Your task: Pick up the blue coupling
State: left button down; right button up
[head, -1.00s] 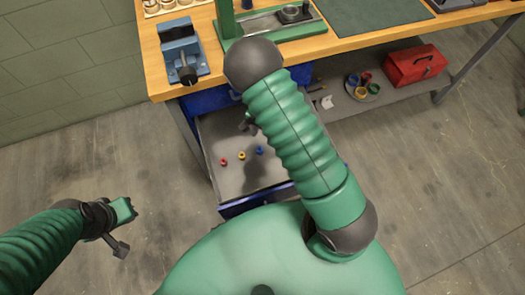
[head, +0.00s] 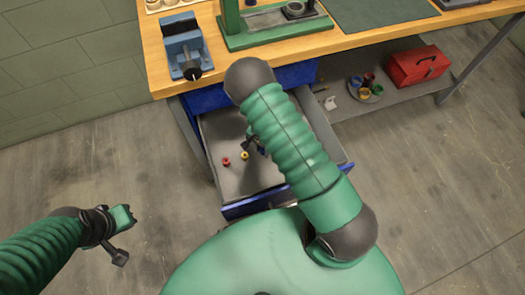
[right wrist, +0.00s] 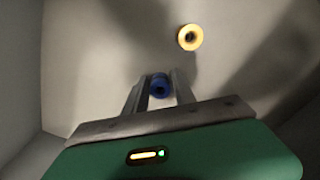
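The blue coupling (head: 262,151) is in the open drawer (head: 222,128), partly hidden by my right gripper (head: 255,143) in the head view. In the right wrist view the blue coupling (right wrist: 158,87) sits between the two fingertips of my right gripper (right wrist: 159,84). The fingers are apart, one on each side of it. I cannot tell if they touch it. My left gripper (head: 122,232) hangs over the floor at the left, far from the drawer, and holds nothing that I can see. Its finger opening is unclear.
A yellow coupling (head: 245,155) and a red one (head: 226,162) lie left of the blue one; the yellow one (right wrist: 190,37) also shows in the right wrist view. Drawer walls surround them. The workbench (head: 155,58) stands above, with a blue vise (head: 183,45).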

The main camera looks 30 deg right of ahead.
jog(key=shift+d+f, duration=0.1)
jog(key=shift+d, duration=0.25)
grip_shut()
jog(key=shift+a, duration=0.1)
jog(key=shift+a, duration=0.1)
